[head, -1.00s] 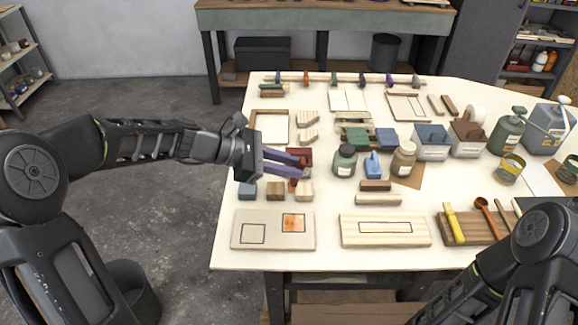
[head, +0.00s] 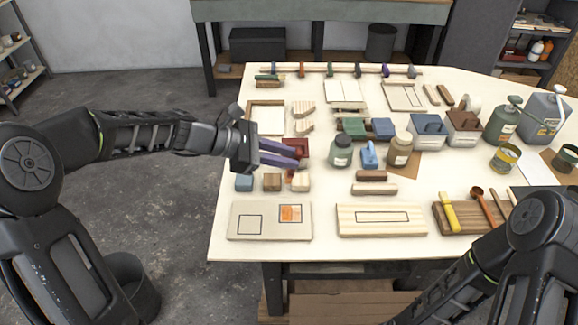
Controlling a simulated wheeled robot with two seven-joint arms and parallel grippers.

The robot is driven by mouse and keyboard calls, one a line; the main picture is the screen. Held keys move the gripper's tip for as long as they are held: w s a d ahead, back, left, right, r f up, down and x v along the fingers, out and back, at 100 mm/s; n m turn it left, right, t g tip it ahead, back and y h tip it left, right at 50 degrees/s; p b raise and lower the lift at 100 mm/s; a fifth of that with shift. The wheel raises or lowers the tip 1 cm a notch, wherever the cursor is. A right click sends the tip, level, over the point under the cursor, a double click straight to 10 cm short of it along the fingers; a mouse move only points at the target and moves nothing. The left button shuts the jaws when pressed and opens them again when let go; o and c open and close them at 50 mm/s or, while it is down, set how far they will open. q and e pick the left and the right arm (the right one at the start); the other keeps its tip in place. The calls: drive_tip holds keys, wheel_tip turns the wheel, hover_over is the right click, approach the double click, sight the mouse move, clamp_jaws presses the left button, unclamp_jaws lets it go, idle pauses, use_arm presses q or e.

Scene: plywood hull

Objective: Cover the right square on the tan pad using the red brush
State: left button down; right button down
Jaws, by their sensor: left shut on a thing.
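The tan pad (head: 270,234) lies near the table's front left edge. Its left square (head: 250,225) is an empty outline. Its right square (head: 290,213) carries orange-red colour over much of its inside, with uneven paler parts. My left gripper (head: 300,156), with purple fingers, is behind and above the pad, over the row of small blocks. It is shut on the red brush, which is mostly hidden by the fingers. Red shows at the fingertips, but I cannot separate the brush clearly from a dark red piece (head: 298,146) behind. My right gripper is out of view.
Small blue (head: 244,182) and wooden blocks (head: 272,182) stand between gripper and pad. Jars (head: 340,151) and a blue tool (head: 369,156) stand to the right. A wooden board with a rectangle outline (head: 382,229) lies right of the pad.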

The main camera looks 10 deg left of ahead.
sight(287, 175)
use_arm(q)
wheel_tip(287, 175, down, 6)
drive_tip(key=d+b, duration=0.1)
drive_tip(key=b, duration=0.2)
drive_tip(key=shift+w+d+f+n+h, duration=0.2)
drive_tip(key=shift+f+n+h, duration=0.1)
drive_tip(key=shift+n, duration=0.1)
drive_tip(key=c, duration=1.9)
unclamp_jaws()
clamp_jaws()
drive_tip(key=shift+r, duration=0.1)
drive_tip(key=shift+w+a, duration=0.5)
drive_tip(key=shift+f+b, duration=0.3)
drive_tip(key=shift+f, duration=0.35)
